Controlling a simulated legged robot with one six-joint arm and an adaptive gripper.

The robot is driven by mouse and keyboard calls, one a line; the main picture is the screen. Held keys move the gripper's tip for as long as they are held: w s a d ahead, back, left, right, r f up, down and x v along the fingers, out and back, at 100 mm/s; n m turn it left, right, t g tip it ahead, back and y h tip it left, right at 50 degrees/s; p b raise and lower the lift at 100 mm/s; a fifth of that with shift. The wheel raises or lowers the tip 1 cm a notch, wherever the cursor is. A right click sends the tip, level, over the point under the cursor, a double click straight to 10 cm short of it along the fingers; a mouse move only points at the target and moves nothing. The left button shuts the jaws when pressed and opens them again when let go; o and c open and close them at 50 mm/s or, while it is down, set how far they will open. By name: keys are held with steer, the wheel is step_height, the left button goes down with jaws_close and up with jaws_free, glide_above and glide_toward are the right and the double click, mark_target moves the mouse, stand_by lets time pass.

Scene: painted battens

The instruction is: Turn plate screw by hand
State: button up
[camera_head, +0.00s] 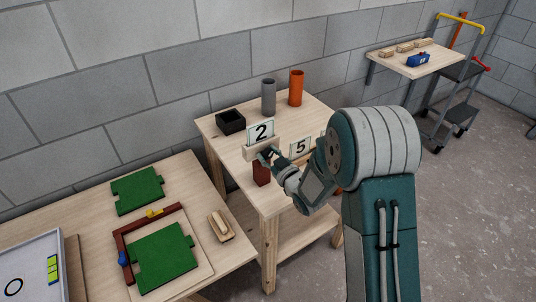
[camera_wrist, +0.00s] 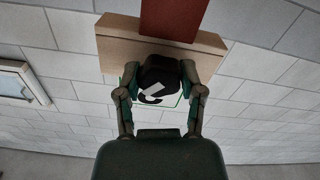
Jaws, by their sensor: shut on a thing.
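A white plate marked 2 (camera_head: 261,132) stands upright in a pale wooden block (camera_head: 256,149) on top of a red-brown post (camera_head: 261,173). In the wrist view the wooden block (camera_wrist: 115,45) and the red-brown post (camera_wrist: 172,18) show at the top. A black screw knob (camera_wrist: 158,70) with a pale mark sits in front of the block. My gripper (camera_wrist: 160,82) is shut on this knob, one finger on each side. In the head view my gripper (camera_head: 268,156) is at the front of the block and hides the knob. The plate is partly hidden behind the knob in the wrist view.
A second plate marked 5 (camera_head: 300,147) stands just right, partly behind my arm. A black box (camera_head: 231,121), a grey cylinder (camera_head: 268,97) and an orange cylinder (camera_head: 296,88) stand behind. A lower table with green boards (camera_head: 137,191) is at left.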

stand_by(0.3)
steer(key=o, duration=1.2)
steer(key=shift+c, duration=0.2)
steer(key=v, duration=1.1)
steer(key=shift+s+d, duration=0.2)
steer(key=shift+s, duration=0.15)
steer(key=shift+f, duration=0.1)
